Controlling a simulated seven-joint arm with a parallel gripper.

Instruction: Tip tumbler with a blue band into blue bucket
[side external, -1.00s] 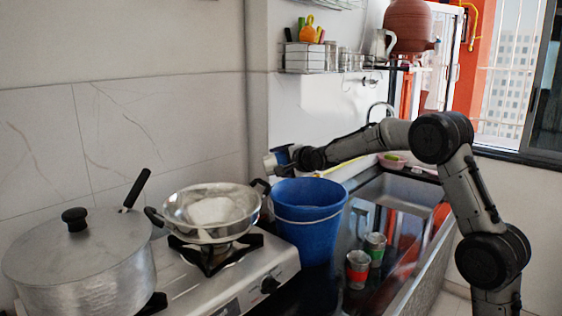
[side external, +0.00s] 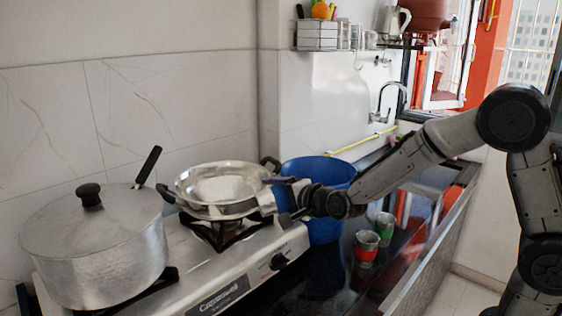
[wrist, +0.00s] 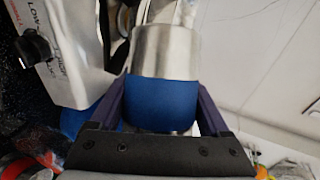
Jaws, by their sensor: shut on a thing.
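The tumbler with a blue band (wrist: 165,55) is bare metal with a wide blue band. In the wrist view my gripper (wrist: 161,98) is shut around the blue band, one finger on each side. In the side view my gripper (side external: 287,199) is in front of the blue bucket (side external: 318,171) and beside the stove's right end. A small part of the metal tumbler (side external: 267,201) shows past the fingers; its tilt is hard to tell. The bucket's near side is partly hidden by my gripper, and its inside is mostly out of sight.
A metal pan (side external: 220,188) sits on the stove (side external: 235,265) just left of my gripper. A lidded pot (side external: 95,240) stands further left. A red-banded tumbler (side external: 367,247) and a green-banded tumbler (side external: 384,226) stand right of the bucket. The wall (side external: 180,110) is behind.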

